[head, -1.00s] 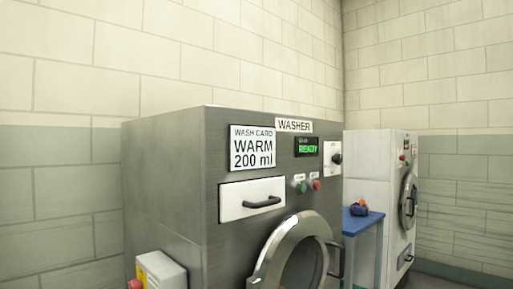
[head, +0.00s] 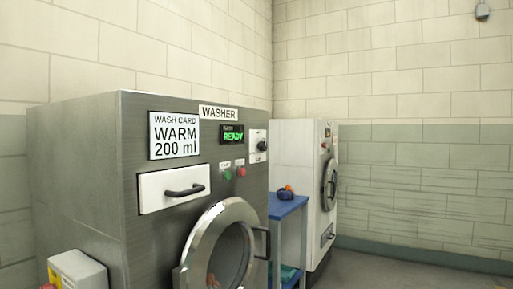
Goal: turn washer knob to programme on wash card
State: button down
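The washer (head: 75,150) is a grey steel machine on the left of the head view. Its wash card (head: 174,135) reads "WARM 200 ml". The black washer knob (head: 262,146) sits on a small white plate at the right end of the panel; its setting is too small to read. The display (head: 232,134) between card and knob shows "READY" in green. My gripper is not in view.
A drawer with a black handle (head: 184,190) and the round door (head: 221,250) are below the panel. A blue table (head: 287,206) with small items stands between the washer and a white machine (head: 295,148). Floor (head: 385,272) is clear at right.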

aim_at(262, 145)
jog(key=i+l+z, duration=0.1)
jog(key=i+l, duration=1)
jog(key=i, duration=0.15)
jog(key=i+l+z, duration=0.15)
jog(key=i+l, duration=0.4)
jog(key=i, duration=0.05)
